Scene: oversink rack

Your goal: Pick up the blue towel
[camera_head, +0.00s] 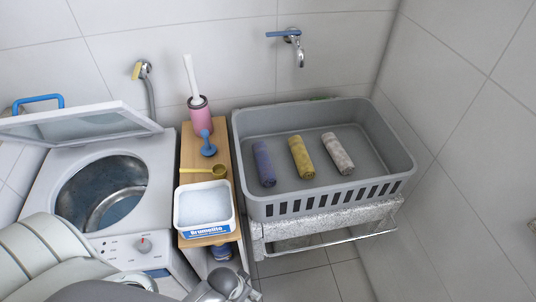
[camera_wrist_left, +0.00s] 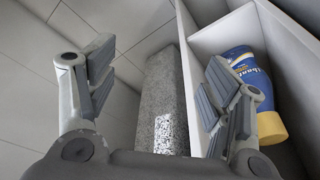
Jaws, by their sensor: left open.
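The blue towel (camera_head: 264,165) is a rolled bundle lying in the grey basket (camera_head: 290,208), the leftmost of three rolled towels. A yellow towel (camera_head: 301,157) and a light grey patterned towel (camera_head: 338,153) lie to its right. My left gripper (camera_head: 232,285) is low at the bottom edge of the head view, in front of and below the basket, well apart from the towel. In the left wrist view the left gripper (camera_wrist_left: 157,82) is open and empty, and no towel shows there. My right gripper is not in view.
A narrow wooden shelf (camera_head: 222,150) holds a detergent box (camera_head: 205,228), a yellow scoop (camera_head: 205,172), a blue brush (camera_head: 208,145) and a pink brush holder (camera_head: 200,114). An open washing machine (camera_head: 150,180) stands left. A blue bottle (camera_wrist_left: 250,75) sits in a shelf compartment. A tap (camera_head: 300,52) juts out behind the basket.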

